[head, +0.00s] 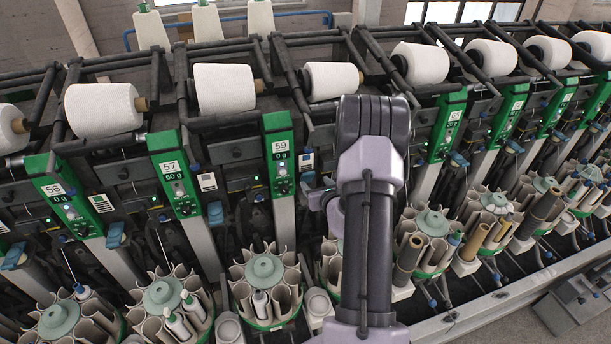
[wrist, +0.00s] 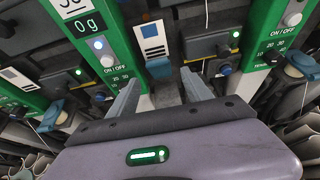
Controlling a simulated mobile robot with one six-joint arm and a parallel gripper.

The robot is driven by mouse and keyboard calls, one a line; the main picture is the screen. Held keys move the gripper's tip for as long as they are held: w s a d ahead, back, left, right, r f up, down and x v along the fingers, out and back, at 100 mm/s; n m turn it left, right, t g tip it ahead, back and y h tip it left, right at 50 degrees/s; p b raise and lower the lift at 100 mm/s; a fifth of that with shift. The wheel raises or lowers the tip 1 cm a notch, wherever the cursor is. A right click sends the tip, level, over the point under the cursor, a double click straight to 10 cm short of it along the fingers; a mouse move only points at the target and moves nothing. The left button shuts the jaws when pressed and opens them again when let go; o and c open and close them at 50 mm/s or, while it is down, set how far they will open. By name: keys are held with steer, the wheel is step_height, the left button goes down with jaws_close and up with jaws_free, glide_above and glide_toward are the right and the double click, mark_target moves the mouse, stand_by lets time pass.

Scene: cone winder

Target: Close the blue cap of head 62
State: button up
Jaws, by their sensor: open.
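My gripper (wrist: 161,80) is open and empty in the wrist view, its two grey fingers pointing at the machine front. A blue cap (wrist: 158,68) shows beyond and between the fingertips, below a white label card. I cannot tell whether the fingers touch it or whether it is open or shut. The green panel (wrist: 97,45) left of it reads "0 g"; its number is cut off at the top. I cannot read a number 62 in either view. In the head view my arm hides part of the row, and my fingers cannot be made out.
Other blue caps sit left (wrist: 52,115) and right (wrist: 300,65) in the wrist view. The head view shows green panels such as 57 (head: 174,174), white yarn cones (head: 224,88) above, and round bobbin magazines (head: 264,270) below. Winding heads stand close together, with little room between.

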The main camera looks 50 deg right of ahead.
mark_target(308, 176)
steer(key=x, duration=0.8)
steer(key=shift+w, duration=0.25)
jaws_close()
